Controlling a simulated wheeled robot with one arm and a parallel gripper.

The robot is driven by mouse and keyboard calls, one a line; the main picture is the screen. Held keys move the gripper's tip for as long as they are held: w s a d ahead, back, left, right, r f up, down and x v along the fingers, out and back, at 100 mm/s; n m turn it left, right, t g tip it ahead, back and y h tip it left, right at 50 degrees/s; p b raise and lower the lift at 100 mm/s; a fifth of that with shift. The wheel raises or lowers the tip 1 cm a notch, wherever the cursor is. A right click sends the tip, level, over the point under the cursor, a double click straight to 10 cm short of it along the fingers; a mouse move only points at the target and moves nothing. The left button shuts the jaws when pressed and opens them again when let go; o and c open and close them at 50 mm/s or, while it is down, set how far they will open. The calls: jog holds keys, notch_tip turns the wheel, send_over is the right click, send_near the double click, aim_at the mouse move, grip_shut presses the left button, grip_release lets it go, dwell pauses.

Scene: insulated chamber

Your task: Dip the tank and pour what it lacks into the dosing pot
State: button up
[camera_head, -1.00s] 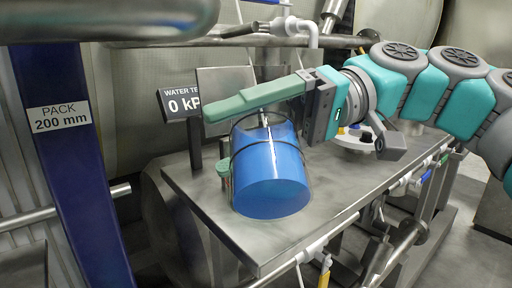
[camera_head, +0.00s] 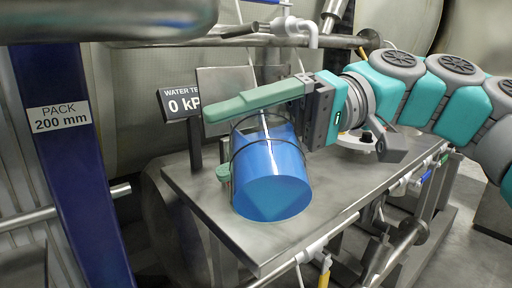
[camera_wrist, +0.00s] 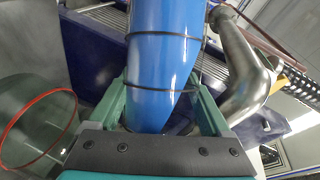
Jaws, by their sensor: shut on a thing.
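My gripper (camera_head: 225,112) has long green fingers and is shut on a clear vessel (camera_head: 234,150) with dark bands. The vessel holds blue liquid (camera_head: 270,175) and hangs tilted over the steel bench. In the wrist view, the blue-filled vessel (camera_wrist: 158,65) lies between both green fingers. A clear round vessel with a red rim (camera_wrist: 50,105) stands at the left of the wrist view, apart from my gripper. I cannot tell whether it is the dosing pot. A dark sign reading "WATER TE…" and "0 kP…" (camera_head: 182,102) is partly hidden by a finger. I cannot make out the dip point.
The steel bench (camera_head: 215,218) has free room at its front left. A pale round fitting (camera_head: 355,142) is partly hidden behind my wrist. A blue post marked "PACK 200 mm" (camera_head: 75,170) stands left. Pipes and valves (camera_head: 405,245) run along the bench's right edge.

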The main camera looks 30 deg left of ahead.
dwell(0.6)
jog(key=shift+w+a+r+m+g, duration=0.35)
jog(key=shift+r+m+g, duration=0.15)
jog(key=shift+m, duration=0.4)
dwell(1.2)
jog(key=shift+d+f+m, duration=0.1)
jog(key=shift+f+m, duration=0.05)
jog(key=shift+m, duration=0.15)
dwell(1.2)
